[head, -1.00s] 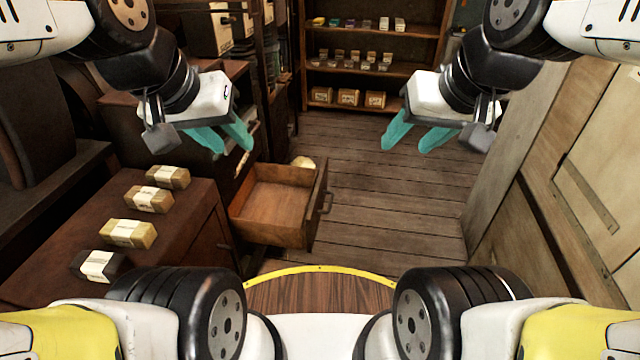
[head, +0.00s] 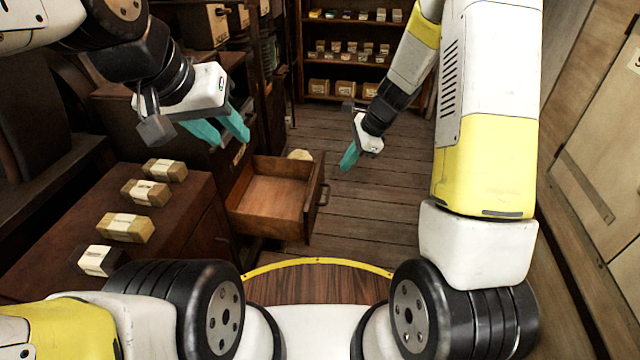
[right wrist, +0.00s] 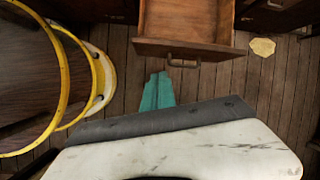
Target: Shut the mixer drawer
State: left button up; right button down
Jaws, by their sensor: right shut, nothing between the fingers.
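The mixer drawer (head: 270,199) is a brown wooden drawer, pulled out and empty, left of centre in the head view. Its front panel with a handle (head: 323,195) faces right. In the right wrist view the drawer (right wrist: 187,22) is at the top, its handle (right wrist: 183,62) facing down. My right gripper (head: 348,158) is shut and empty, right of the drawer front and apart from it in the head view. Its teal fingers (right wrist: 157,92) show just below the handle in the right wrist view. My left gripper (head: 222,130) is open and empty, above and behind the drawer.
Several wrapped blocks (head: 126,228) lie on the brown cabinet (head: 50,262) at left. A pale yellowish object (right wrist: 262,47) lies on the floor beside the drawer. Shelves (head: 345,68) stand at the back. A wooden wall is at right.

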aim_at(320, 205)
notch_tip(320, 205, down, 11)
jog(key=w+m, duration=0.1)
jog(key=m, duration=0.3)
jog(key=shift+g, duration=0.4)
jog(key=shift+w+a+f, duration=0.3)
jog(key=shift+a+f, duration=0.9)
jog(key=shift+f, duration=0.3)
jog(key=shift+w+a+f, duration=0.25)
jog(key=shift+a+f, duration=1)
jog(key=shift+f, duration=0.2)
jog(key=shift+w+a+f, duration=0.3)
jog(key=shift+a+f, duration=0.9)
jog(key=shift+f, duration=0.3)
jog(key=shift+a, duration=0.1)
